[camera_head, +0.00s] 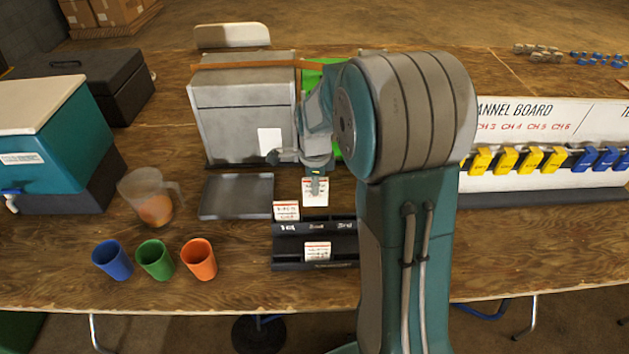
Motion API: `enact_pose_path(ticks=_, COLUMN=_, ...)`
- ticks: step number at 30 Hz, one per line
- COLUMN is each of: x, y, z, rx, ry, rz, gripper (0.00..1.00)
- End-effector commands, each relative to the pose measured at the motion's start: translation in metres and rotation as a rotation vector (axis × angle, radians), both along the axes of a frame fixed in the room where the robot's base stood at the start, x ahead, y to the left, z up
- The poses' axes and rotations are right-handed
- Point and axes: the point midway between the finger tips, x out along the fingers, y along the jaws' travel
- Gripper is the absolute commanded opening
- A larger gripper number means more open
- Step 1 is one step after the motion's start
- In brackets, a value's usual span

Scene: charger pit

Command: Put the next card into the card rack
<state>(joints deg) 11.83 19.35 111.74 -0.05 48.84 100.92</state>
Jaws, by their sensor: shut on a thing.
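The black card rack (287,248) stands near the table's front edge, with white slot labels along its middle ledge. A white card with red and dark print (286,211) stands in its back row at the left slot. Another printed card (317,251) stands in the front row, near the middle. My gripper (315,183) is shut on a third printed card (315,199) and holds it just behind the rack's back row, right of the left card. I cannot tell whether the held card touches the rack. My arm covers the rack's right end.
A grey metal box (243,115) and a flat dark tray (237,196) lie behind and left of the rack. Left are a clear jug (150,196) and blue (113,260), green (155,260) and orange (199,259) cups. A white channel board (540,185) stands right.

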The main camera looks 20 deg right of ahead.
Motion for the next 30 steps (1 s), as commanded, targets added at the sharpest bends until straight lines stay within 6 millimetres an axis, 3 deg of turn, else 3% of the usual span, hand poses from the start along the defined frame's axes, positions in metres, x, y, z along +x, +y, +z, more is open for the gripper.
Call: enact_pose_path(ticks=30, x=-0.001, y=0.0, z=-0.052, rx=0.0, ry=0.001, rz=0.0, gripper=0.0)
